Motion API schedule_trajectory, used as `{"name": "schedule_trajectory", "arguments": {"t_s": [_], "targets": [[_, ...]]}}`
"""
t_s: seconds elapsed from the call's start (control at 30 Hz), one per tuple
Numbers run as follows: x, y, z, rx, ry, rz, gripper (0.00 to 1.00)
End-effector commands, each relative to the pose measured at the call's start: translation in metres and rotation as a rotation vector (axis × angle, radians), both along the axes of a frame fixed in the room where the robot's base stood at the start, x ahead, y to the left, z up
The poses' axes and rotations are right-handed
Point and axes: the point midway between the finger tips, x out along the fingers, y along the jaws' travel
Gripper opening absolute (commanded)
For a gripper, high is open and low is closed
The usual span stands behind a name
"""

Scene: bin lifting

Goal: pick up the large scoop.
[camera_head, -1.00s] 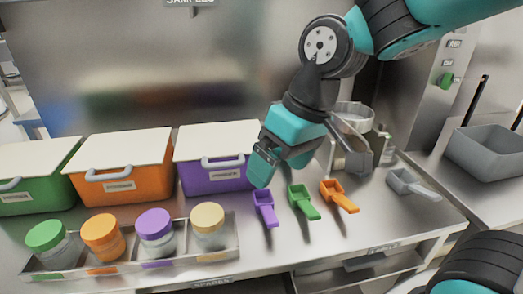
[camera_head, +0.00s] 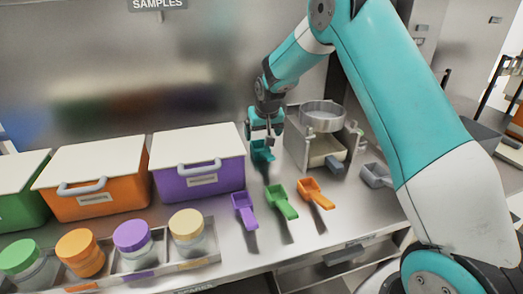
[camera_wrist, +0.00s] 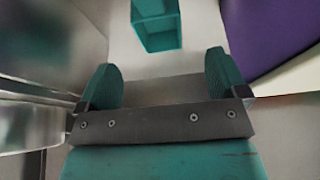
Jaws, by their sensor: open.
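Several scoops lie on the steel bench in the head view: purple (camera_head: 244,207), green (camera_head: 280,201), orange (camera_head: 315,192), grey (camera_head: 376,175) and teal (camera_head: 262,150). The teal scoop sits farther back, just right of the purple bin, and looks bigger than the three front ones. Which is the large scoop is not labelled. My gripper (camera_head: 262,131) points down just above the teal scoop. In the wrist view my gripper (camera_wrist: 163,82) has its two teal fingers apart with nothing between them. The teal scoop's open box (camera_wrist: 156,27) shows beyond the fingertips; its handle is not clear there.
Lidded purple (camera_head: 200,183), orange (camera_head: 92,191) and green (camera_head: 20,205) bins stand at left. A rack (camera_head: 205,242) of lidded jars is in front. A sieve machine (camera_head: 322,150) stands close right of my gripper. The wall is behind.

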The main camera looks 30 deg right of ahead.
Motion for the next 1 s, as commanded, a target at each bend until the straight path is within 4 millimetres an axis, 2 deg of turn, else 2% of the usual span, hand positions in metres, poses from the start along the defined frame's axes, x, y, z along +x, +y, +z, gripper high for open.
{"name": "schedule_trajectory", "arguments": {"t_s": [0.1, 0.33, 0.6, 0.9, 1.0], "targets": [[0.007, -0.001, -0.016, 0.000, 0.002, 0.000, 0.92], [0.012, -0.003, -0.031, 0.001, 0.002, 0.001, 0.92], [0.024, -0.007, -0.068, 0.001, 0.000, 0.001, 0.92], [0.026, -0.007, -0.074, 0.000, -0.001, 0.001, 0.92], [0.026, -0.007, -0.074, 0.001, 0.000, 0.001, 0.69]]}}
